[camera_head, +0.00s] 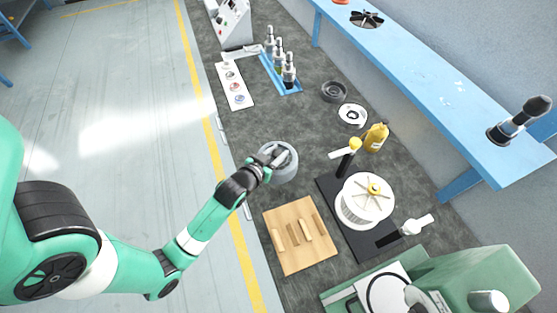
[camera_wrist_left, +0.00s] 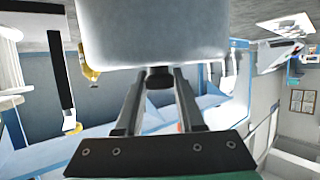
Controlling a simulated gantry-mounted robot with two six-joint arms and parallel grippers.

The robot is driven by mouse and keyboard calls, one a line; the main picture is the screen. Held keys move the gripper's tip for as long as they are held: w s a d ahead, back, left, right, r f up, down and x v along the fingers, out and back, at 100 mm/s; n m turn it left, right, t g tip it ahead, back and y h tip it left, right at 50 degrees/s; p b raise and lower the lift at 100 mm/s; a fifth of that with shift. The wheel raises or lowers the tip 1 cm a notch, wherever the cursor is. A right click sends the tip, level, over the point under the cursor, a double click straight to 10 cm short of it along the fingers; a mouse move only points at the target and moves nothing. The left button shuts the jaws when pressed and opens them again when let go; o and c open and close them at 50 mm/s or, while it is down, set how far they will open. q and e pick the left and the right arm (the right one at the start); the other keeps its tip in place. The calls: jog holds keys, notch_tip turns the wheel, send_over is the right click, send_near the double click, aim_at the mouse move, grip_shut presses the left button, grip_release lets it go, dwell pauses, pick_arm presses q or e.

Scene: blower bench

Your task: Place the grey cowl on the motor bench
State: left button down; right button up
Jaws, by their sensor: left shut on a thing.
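The grey cowl (camera_head: 284,168) is a round, cup-like part at the middle of the bench in the head view. My left gripper (camera_head: 272,160) is shut on it at its near left side. In the left wrist view the cowl (camera_wrist_left: 155,35) fills the top middle, with the two fingers (camera_wrist_left: 158,85) reaching up to it. Whether the cowl touches the bench I cannot tell. The dark bench top (camera_head: 277,122) runs under it. A motor with a white finned wheel (camera_head: 355,210) stands on a black plate to the right. My right gripper does not show.
A wooden board (camera_head: 283,255) with several pegs lies below the cowl. A yellow bottle (camera_head: 376,138), a dark ring (camera_head: 334,91) and a white disc (camera_head: 352,116) lie to the right. Bare bench lies above the cowl.

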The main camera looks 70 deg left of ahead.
pick_arm(q)
jog(key=shift+w+a+f+b, duration=0.15)
jog(key=shift+f+b, duration=0.75)
jog(key=shift+f, duration=0.9)
jog(key=shift+w+f, duration=0.1)
jog(key=c, duration=0.5)
grip_release()
